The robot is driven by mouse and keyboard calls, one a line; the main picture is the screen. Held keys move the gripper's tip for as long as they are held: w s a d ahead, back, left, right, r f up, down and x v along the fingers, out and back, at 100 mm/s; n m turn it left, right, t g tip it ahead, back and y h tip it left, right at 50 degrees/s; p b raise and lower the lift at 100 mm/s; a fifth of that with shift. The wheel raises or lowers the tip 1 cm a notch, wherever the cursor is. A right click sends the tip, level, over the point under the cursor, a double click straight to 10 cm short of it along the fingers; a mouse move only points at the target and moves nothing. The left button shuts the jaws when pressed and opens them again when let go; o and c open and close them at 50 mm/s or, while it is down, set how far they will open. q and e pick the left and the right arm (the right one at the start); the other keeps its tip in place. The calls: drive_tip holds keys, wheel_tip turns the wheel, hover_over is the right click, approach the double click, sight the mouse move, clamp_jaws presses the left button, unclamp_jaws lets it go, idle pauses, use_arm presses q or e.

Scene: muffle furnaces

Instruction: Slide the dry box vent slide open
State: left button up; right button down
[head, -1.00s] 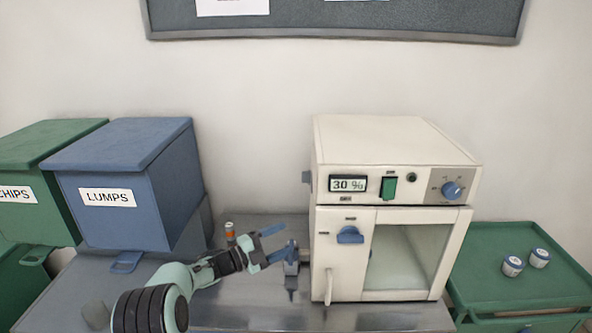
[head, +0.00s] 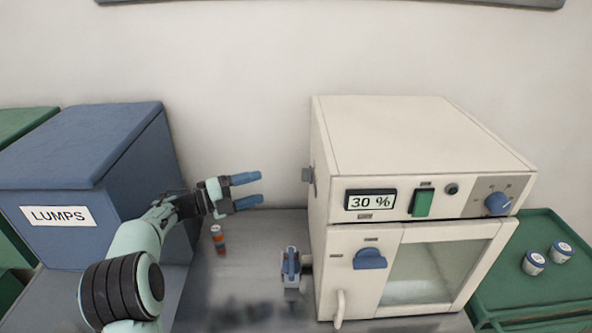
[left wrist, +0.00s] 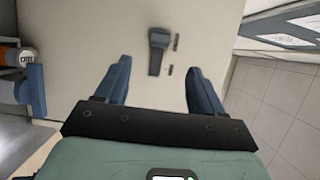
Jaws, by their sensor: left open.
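The cream dry box (head: 420,135) stands on the metal bench with a display reading 30 %. On its left side wall is a small grey-blue tab (head: 308,174), which looks like the vent slide. In the left wrist view the tab is a dark grey piece (left wrist: 158,50) on the cream wall, with two small dark marks beside it. My left gripper (head: 261,188) is open and empty, left of the tab and apart from it, fingers pointing at the wall. In the wrist view the tab appears between and beyond the fingertips. My right gripper is not in view.
A blue-handled valve (head: 291,265) stands left of the box, below my left gripper. A blue LUMPS bin (head: 80,150) is at left. A green tray (head: 535,285) with two small jars (head: 533,263) is at right.

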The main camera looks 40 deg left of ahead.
sight(307, 175)
use_arm(q)
drive_tip(key=p+x, duration=0.3)
drive_tip(key=x, duration=1)
drive_tip(key=shift+d, duration=0.25)
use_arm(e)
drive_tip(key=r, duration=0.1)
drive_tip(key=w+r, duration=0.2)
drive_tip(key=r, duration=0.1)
use_arm(q)
drive_tip(key=shift+r, duration=0.1)
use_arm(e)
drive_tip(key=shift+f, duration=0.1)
